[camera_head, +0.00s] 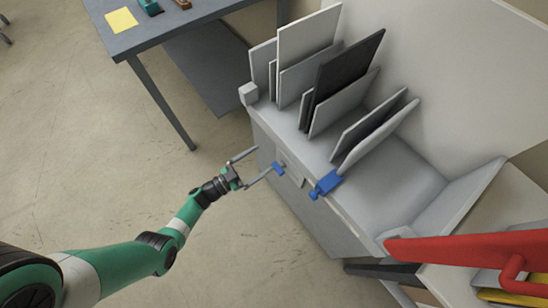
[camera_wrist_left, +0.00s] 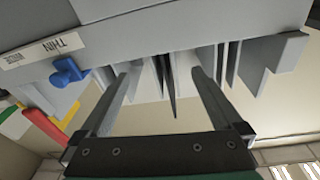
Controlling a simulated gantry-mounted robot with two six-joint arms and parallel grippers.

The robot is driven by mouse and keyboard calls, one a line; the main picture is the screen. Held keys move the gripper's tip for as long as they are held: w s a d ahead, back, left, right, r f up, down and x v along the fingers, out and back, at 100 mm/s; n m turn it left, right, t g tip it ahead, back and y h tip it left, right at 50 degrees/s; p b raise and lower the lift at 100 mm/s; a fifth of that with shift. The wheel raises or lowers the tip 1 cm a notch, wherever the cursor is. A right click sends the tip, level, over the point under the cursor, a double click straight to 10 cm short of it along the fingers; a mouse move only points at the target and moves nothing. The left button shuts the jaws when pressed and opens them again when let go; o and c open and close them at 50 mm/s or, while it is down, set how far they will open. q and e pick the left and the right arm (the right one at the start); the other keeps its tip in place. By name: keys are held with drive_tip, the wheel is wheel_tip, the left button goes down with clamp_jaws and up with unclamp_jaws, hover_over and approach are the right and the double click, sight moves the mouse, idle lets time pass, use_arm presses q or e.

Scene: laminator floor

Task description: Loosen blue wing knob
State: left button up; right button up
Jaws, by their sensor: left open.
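Two blue parts sit along the front edge of the grey machine (camera_head: 385,185): a small blue knob (camera_head: 279,168) and a larger blue block-like part (camera_head: 326,184) to its right. A pale label plate lies between them. My left gripper (camera_head: 264,160) is open and empty, its fingertips just left of the small blue knob and not around it. In the left wrist view, a blue winged knob (camera_wrist_left: 68,72) stands on the grey face beside a "THIN" label, outside the open left gripper (camera_wrist_left: 167,68). My right gripper is not in view.
Several grey and dark upright panels (camera_head: 340,80) stand in slots on the machine. A grey table (camera_head: 165,30) with a yellow sheet (camera_head: 121,20) is at upper left. A red handled part (camera_head: 470,250) is at lower right.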

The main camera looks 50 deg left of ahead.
use_arm(q)
drive_tip(key=n+g+y+b, duration=0.1)
drive_tip(key=n+b, duration=0.1)
drive_tip(key=b, duration=0.3)
approach(277, 168)
drive_tip(key=w+b, duration=0.4)
drive_tip(key=w, duration=0.4)
drive_tip(key=shift+w+d+f, duration=0.3)
drive_tip(key=shift+d, duration=0.2)
drive_tip(key=c, duration=1.2)
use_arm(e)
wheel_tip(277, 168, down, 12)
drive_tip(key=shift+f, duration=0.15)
